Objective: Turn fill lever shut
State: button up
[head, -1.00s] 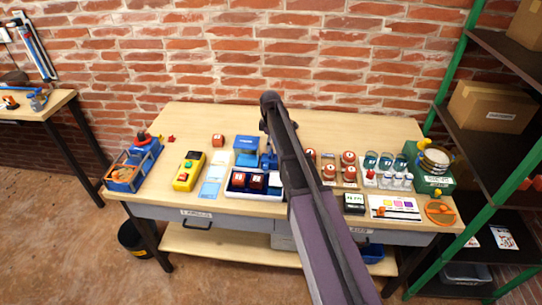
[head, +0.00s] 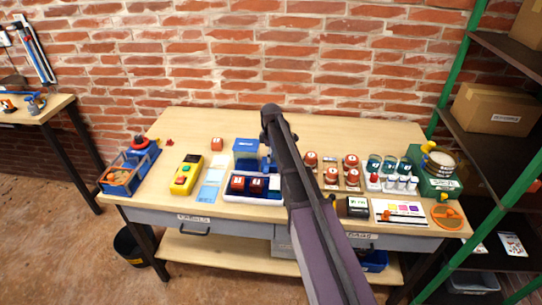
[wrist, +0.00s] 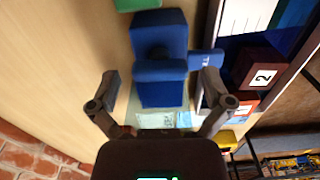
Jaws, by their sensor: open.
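I cannot single out the fill lever with certainty. A green unit (head: 432,178) with a round gauge-like drum and yellow knobs stands at the bench's right end; its small parts are too blurred to read. An orange disc with a small handle (head: 447,215) lies in front of it. In the wrist view my gripper (wrist: 160,84) is open and empty, its fingers spread to either side of a blue device (wrist: 160,68); contact cannot be told. In the head view my arm hides the gripper's fingers. The blue device stands left of my arm (head: 246,149).
A white-edged tray of numbered blocks (head: 254,188) sits before the blue device. A yellow box with buttons (head: 187,174) and a blue crate (head: 128,173) are at left. Red-capped items and jars crowd the right half. A green-framed shelf (head: 452,85) borders the right. The bench's back strip is mostly clear.

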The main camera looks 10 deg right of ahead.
jog(key=c, duration=1.1)
jog(key=shift+o, duration=0.2)
jog(key=shift+m, duration=0.5)
jog(key=m, duration=0.2)
jog(key=shift+m, duration=0.4)
jog(key=m, duration=0.4)
jog(key=shift+a, duration=0.1)
jog(key=m, duration=1)
